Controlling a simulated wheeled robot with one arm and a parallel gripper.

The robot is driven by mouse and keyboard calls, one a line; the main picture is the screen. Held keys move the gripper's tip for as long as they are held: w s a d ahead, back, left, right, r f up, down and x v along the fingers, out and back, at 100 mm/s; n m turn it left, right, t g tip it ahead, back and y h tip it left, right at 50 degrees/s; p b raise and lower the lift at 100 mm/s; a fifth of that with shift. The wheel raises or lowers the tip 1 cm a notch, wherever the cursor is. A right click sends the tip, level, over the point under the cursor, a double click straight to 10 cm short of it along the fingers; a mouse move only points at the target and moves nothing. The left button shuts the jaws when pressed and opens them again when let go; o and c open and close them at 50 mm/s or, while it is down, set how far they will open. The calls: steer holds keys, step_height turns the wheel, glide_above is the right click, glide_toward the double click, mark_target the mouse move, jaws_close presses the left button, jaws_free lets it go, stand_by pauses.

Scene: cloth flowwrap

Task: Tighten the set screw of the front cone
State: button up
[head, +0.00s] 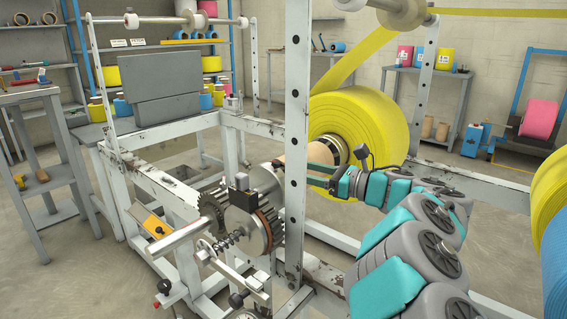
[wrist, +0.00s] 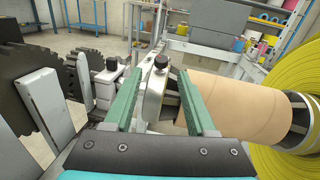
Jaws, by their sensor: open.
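My gripper (head: 312,170) is open and empty, beside the tan core of the yellow film roll (head: 380,118). The tan core (wrist: 225,100) lies just right of the right finger. A grey and dark ringed collar, seemingly a cone (wrist: 300,122), sits where the core meets the roll; it also shows in the head view (head: 341,150). I cannot make out a set screw on it.
Toothed gears (head: 246,220) and a spring shaft stand left of my gripper; gears (wrist: 22,85) are also close on the left in the wrist view. A perforated upright post (head: 297,130) stands in front of the roll. White frame rails surround the area.

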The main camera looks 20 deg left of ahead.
mark_target(278, 163)
steer(key=x, duration=0.7)
steer(key=shift+a+r, duration=0.1)
steer(key=shift+a, duration=0.05)
jaws_close()
stand_by(0.4)
